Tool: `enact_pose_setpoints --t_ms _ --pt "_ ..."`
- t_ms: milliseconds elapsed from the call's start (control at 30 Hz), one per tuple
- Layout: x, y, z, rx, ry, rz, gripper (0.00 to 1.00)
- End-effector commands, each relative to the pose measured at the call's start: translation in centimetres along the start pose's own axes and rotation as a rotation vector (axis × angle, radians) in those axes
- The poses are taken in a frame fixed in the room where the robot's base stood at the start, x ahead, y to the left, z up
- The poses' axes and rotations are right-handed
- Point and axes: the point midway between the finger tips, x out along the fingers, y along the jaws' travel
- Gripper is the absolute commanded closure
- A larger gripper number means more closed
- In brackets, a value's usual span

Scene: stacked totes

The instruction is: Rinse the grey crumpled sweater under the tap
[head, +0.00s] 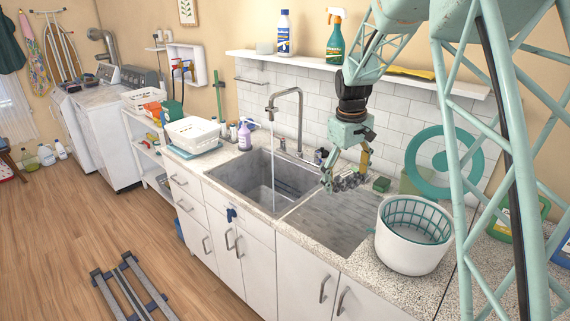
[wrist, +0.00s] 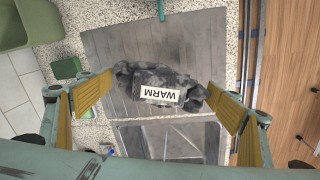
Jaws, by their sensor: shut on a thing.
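The grey crumpled sweater (head: 349,183) hangs at the tips of my gripper (head: 348,172), above the ridged grey drainboard (head: 335,222). In the wrist view the sweater (wrist: 135,78) lies between the yellow-padded fingers of my gripper (wrist: 160,86), which are set wide apart and shut on it. A label reading "WARM" (wrist: 160,95) shows over the sweater. The curved metal tap (head: 299,110) stands at the back of the sink, left of my gripper. A thin stream of water runs from it into the sink basin (head: 248,178). The sweater is right of the stream, apart from it.
A white basket with teal lining (head: 405,255) stands on the counter right of the drainboard. A green sponge (head: 381,184) and a teal ring (head: 412,158) are behind it. A purple bottle (head: 244,137) stands left of the tap. A shelf (head: 308,69) with bottles runs above.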

Motion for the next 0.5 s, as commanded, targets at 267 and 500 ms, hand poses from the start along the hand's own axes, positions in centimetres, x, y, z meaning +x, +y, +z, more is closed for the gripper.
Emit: enact_pose_setpoints --t_ms 267,500 --pt "1.2 -3.2 -8.5 -0.378 0.105 0.100 0.28" --pt "1.6 -5.3 -13.8 -0.620 0.201 0.155 0.28"
